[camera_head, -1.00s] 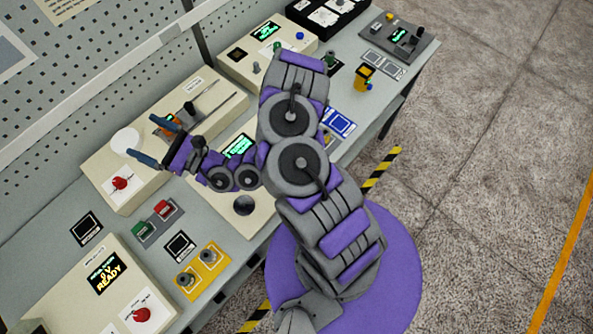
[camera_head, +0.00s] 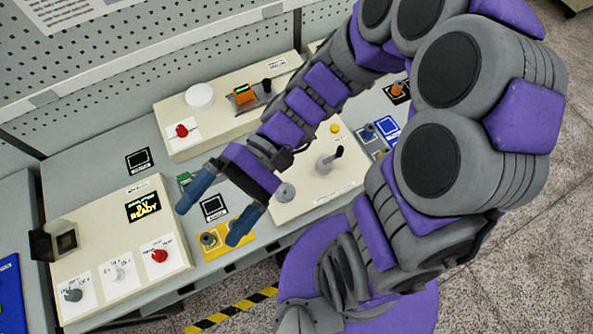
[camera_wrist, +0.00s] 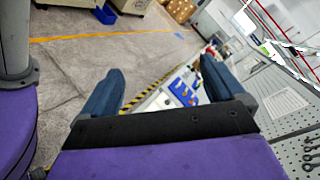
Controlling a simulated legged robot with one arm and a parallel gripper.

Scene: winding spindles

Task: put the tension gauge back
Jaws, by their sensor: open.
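My gripper (camera_head: 215,213) is open and empty, its two blue fingers apart, above the front edge of the bench near a yellow plate with knobs (camera_head: 225,240). It also shows open in the wrist view (camera_wrist: 160,80), with nothing between the fingers. I cannot tell for sure which thing is the tension gauge. A dark box with a glassy face (camera_head: 62,241) stands at the left end of the front cream console. My arm hides part of the bench.
The front console (camera_head: 110,265) has a READY display, a red knob and other knobs. The rear console (camera_head: 180,145) carries a white disc and a red knob. Black outlined squares (camera_head: 138,160) mark the bench. A pegboard (camera_head: 90,95) stands behind. Blue outlined squares (camera_head: 387,130) lie at right.

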